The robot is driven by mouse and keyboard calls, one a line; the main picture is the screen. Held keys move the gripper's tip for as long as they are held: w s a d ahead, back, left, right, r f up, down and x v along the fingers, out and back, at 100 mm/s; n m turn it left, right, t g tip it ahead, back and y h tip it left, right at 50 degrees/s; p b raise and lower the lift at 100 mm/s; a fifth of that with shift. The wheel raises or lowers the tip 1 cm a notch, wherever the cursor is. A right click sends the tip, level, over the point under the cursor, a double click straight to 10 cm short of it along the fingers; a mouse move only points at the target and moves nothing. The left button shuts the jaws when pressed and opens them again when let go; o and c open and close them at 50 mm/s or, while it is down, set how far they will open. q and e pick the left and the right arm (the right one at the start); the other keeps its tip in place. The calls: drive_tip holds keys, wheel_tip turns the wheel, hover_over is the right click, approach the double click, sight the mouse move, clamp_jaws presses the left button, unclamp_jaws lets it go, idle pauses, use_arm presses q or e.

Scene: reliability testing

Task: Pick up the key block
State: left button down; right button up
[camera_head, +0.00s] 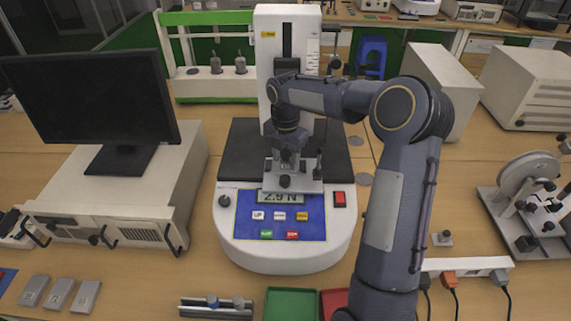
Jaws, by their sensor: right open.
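Three small grey blocks (59,293) lie in a row on the table at the lower left. I cannot tell whether one of them is the key block. My right gripper (289,178) is open and points down over the front of the white force tester (285,260), just above its display. Its jaws are small in this view, and I cannot see clearly what is between them. My right arm comes in from the lower right and hides part of the tester. My left gripper is not in view.
A black monitor (90,95) stands on a white case (120,205) at left. A green tray (290,303), a red tray (333,298) and a metal fixture (215,308) lie in front. A power strip (467,265) and a wheel device (528,185) are at right.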

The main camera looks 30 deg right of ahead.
drive_tip(key=c, duration=0.8)
drive_tip(key=shift+o, duration=0.2)
drive_tip(key=shift+r, duration=0.1)
drive_tip(key=shift+r, duration=0.65)
drive_tip(key=s+a+r+b, duration=0.4)
drive_tip(key=s+r, duration=0.7)
drive_tip(key=s, duration=0.2)
drive_tip(key=shift+s+r, duration=0.25)
